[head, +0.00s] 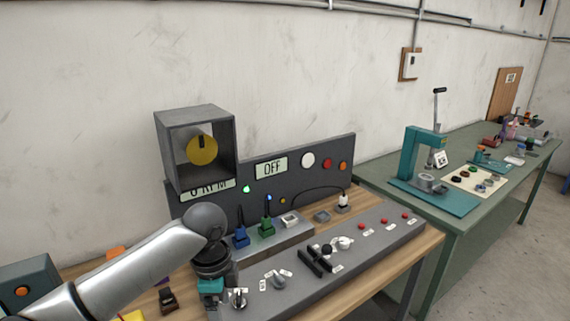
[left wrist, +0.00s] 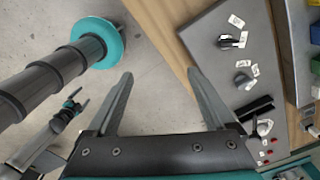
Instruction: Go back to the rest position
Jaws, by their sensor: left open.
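My left arm comes in from the left in the head view. Its wrist ends at a teal part at the near left of the grey control panel (head: 300,268), and its fingers are cut off by the lower edge there. In the left wrist view my left gripper (left wrist: 160,76) is open, its two fingers wide apart with nothing between them. They hang over the bare floor, beside the wooden bench edge. A small teal and grey end at the left of that view looks like my right gripper (left wrist: 76,101). It is too small to tell its jaw state.
On the wooden bench (head: 411,236) stands an upright panel with an OFF display (head: 270,168) and a grey box with a yellow dial (head: 202,150). A green table (head: 480,205) with a teal press (head: 425,160) is at right.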

